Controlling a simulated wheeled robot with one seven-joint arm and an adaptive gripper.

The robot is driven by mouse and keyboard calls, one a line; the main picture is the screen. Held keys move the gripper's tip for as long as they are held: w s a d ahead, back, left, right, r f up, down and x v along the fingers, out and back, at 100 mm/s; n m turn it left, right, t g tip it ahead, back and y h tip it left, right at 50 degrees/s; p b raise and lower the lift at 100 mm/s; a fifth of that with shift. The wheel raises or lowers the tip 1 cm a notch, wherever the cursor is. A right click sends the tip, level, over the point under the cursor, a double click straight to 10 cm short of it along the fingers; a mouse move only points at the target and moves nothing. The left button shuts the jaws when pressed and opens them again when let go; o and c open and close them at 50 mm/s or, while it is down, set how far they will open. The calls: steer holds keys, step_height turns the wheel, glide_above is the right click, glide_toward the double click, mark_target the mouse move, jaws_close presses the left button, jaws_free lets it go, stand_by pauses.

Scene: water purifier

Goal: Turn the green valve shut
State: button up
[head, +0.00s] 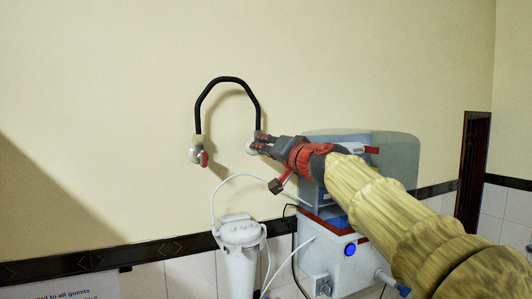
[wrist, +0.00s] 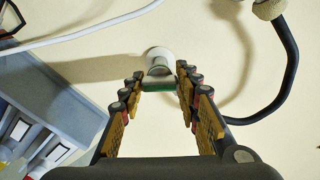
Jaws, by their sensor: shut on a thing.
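The green valve handle (wrist: 159,86) shows in the wrist view as a short green bar in front of a round white fitting on the wall. My gripper (wrist: 163,88) is shut on it, with one finger at each end of the bar. In the head view my gripper (head: 261,143) reaches the wall fitting (head: 251,144) at the right end of the black pipe (head: 231,79). The green handle is hidden there behind my fingers.
A red-handled valve (head: 204,159) sits at the pipe's left end. Below are a white filter canister (head: 240,255) with a white hose (head: 214,196) and a purifier unit (head: 345,246) behind my arm. The wall above the pipe is clear.

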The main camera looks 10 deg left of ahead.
steer(key=m, duration=0.5)
steer(key=shift+m, duration=0.3)
steer(key=shift+w+f+m+p, duration=0.15)
steer(key=shift+m+p, duration=0.15)
steer(key=shift+m, duration=1.8)
steer(key=o, duration=1.2)
steer(key=shift+d, duration=0.1)
steer(key=v, duration=1.2)
